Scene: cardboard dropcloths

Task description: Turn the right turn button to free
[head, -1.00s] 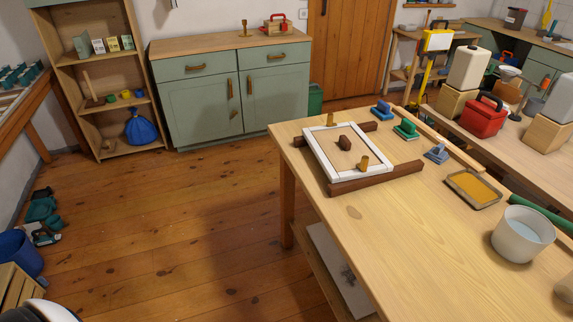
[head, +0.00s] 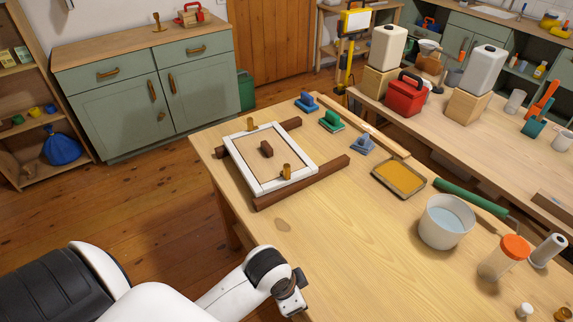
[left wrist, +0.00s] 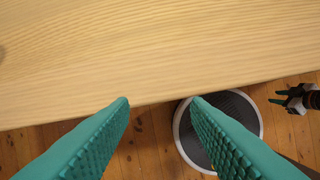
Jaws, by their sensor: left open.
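A white-bordered frame (head: 303,170) with a tan panel lies on two dark rails on the wooden table in the head view. The panel has a dark brown knob (head: 266,149) in its middle. One brass-coloured turn button (head: 286,172) stands on the frame's near right side, another (head: 250,124) on its far side. Their exact turn is too small to tell. My left arm reaches over the table's near edge, well short of the frame; its fingers are hidden there. In the left wrist view my left gripper (left wrist: 160,101) is open and empty above the table edge. My right gripper (left wrist: 290,98) shows small at the right.
Several floats (head: 331,121) lie behind the frame. A tray of yellow material (head: 399,178), a white bucket (head: 446,220) and an orange-lidded jar (head: 503,257) stand to the right. The table between my left arm and the frame is clear.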

